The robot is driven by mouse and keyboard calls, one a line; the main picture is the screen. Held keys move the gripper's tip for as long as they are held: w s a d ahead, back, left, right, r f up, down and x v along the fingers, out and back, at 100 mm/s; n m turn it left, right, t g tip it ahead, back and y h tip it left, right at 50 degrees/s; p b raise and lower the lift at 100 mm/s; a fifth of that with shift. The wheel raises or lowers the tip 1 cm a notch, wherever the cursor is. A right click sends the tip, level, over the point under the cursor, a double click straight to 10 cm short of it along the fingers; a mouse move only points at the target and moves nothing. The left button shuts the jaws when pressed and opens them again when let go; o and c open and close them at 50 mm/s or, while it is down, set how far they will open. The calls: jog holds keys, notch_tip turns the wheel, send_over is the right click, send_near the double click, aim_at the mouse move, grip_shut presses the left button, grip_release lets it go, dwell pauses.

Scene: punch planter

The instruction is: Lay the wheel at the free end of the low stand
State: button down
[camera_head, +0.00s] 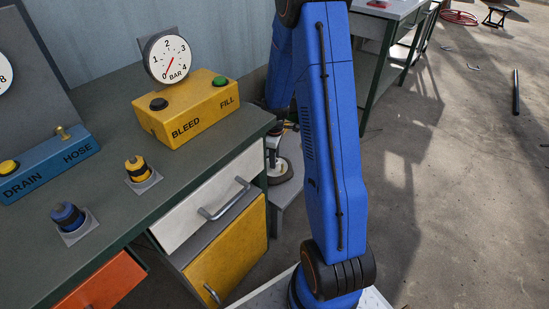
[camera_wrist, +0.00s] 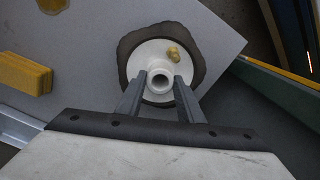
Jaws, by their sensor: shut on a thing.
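The wheel (camera_wrist: 128,62) is a pale disc with a ragged dark rim, a white raised hub and a small brass fitting. My gripper (camera_wrist: 159,84) is shut on its hub in the wrist view. The wheel lies flat, over the grey low stand (camera_wrist: 85,28) near one end and corner. I cannot tell whether it touches the stand. In the head view the wheel (camera_head: 283,177) and the stand (camera_head: 287,204) show beside the cabinet, partly hidden by my blue arm.
A yellow block (camera_wrist: 24,74) sits farther along the stand, with another yellow thing (camera_wrist: 52,4) at the top edge. The green workbench (camera_head: 105,105) bears a yellow BLEED/FILL box (camera_head: 188,108), a gauge (camera_head: 168,58) and knobs. Floor to the right is mostly open.

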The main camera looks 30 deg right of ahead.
jog(key=shift+f, duration=0.1)
jog(key=c, duration=1.2)
grip_release()
notch_tip(320, 180, up, 12)
jog(key=shift+r, duration=0.15)
jog(key=shift+s, duration=0.1)
